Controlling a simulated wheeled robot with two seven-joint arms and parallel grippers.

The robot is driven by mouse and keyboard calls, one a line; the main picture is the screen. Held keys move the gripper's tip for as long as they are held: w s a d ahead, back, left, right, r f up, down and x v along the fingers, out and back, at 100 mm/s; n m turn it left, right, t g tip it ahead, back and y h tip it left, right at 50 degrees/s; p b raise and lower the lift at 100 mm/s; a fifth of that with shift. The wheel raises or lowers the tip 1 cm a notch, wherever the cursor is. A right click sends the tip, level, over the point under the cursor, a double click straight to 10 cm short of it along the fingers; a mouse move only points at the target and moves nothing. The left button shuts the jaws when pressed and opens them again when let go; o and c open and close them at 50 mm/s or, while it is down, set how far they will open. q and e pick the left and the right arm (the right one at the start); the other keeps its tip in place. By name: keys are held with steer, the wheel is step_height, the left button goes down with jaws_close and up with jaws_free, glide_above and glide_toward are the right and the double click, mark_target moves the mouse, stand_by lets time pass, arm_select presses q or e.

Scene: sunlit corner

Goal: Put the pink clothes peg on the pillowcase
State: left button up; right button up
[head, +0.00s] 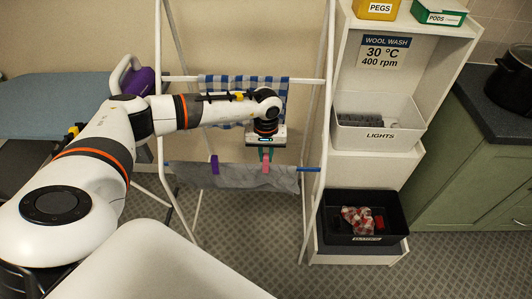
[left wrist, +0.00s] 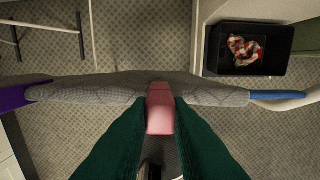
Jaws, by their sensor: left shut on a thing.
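A grey cloth, which looks like the pillowcase (head: 235,179), hangs over the lower rail of a white drying rack. It also shows from above in the left wrist view (left wrist: 100,90). My left gripper (head: 266,155) is above this rail, its green fingers (left wrist: 160,122) pointing down and shut on the pink clothes peg (left wrist: 160,112). The peg (head: 266,166) overlaps the cloth's top edge, right of its middle. The fingers partly hide it, and I cannot tell how firmly it grips the cloth. My right gripper is not in view.
A purple peg (head: 214,165) sits on the rail to the left; a blue piece (head: 308,169) is at its right end. A blue checked cloth (head: 243,86) hangs on the upper rail. A shelf unit (head: 342,100) with a black bin (head: 330,228) stands right.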

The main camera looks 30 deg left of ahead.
arm_select(q)
steer(key=shift+f+b, duration=0.75)
steer(key=shift+f, duration=0.05)
steer(key=o, duration=0.8)
steer(key=shift+r+p, duration=2)
steer(key=shift+r, duration=1.55)
steer(key=shift+d, duration=0.1)
